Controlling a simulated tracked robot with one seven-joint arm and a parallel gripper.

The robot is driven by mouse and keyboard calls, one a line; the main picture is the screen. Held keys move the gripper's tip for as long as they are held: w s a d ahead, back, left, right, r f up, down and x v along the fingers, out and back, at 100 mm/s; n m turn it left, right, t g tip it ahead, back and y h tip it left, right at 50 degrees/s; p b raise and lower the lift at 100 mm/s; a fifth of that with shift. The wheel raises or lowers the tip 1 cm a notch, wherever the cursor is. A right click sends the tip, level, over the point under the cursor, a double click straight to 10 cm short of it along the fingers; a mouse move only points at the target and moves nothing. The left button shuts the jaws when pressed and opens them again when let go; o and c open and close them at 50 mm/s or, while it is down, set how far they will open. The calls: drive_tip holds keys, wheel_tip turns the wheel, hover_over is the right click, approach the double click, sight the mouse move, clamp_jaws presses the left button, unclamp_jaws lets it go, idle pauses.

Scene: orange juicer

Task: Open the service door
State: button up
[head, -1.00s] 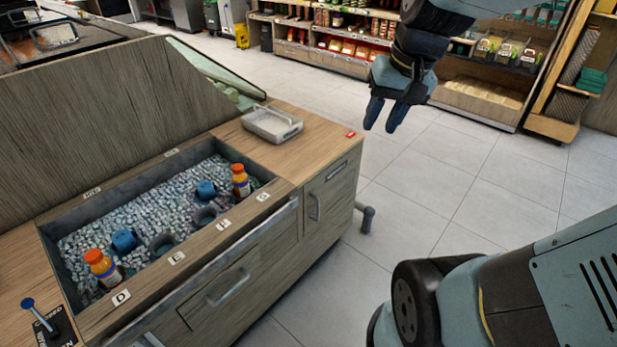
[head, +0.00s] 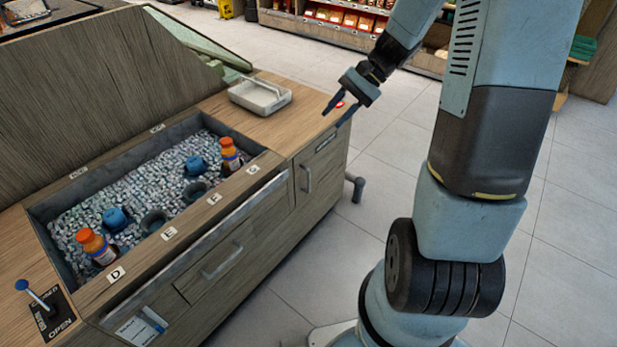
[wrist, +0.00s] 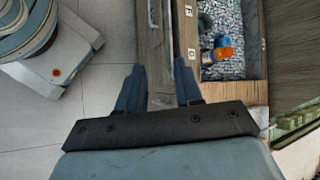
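The service door appears to be the small wooden door (head: 318,170) at the right end of the counter front. It looks shut. Its grey upright handle (head: 307,178) is on its left side, with a small label above. My gripper (head: 333,113) is above the counter's front right corner, higher than the door handle and apart from it. Its two blue fingers are spread and empty. In the wrist view my gripper (wrist: 158,88) points down along the counter front, with floor to the left and the ice bin to the right.
The ice bin (head: 40,214) holds orange-capped bottles and blue cups. A grey tray (head: 262,98) and a red button (head: 340,104) are on the countertop. A wide drawer (head: 215,262) is left of the door. A lever (head: 35,296) stands at lower left.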

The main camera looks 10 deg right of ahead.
drive_tip(key=w+d+f+m+t+y, duration=0.15)
drive_tip(key=w+f+m+y, duration=0.35)
drive_tip(key=f, duration=0.6)
drive_tip(key=m+t, duration=1.2)
drive_tip(key=m, duration=0.2)
hover_over(309, 190)
drive_tip(key=shift+g, duration=0.25)
drive_tip(key=f, duration=2.8)
drive_tip(key=shift+w+f, duration=0.2)
drive_tip(key=shift+w, duration=0.15)
clamp_jaws()
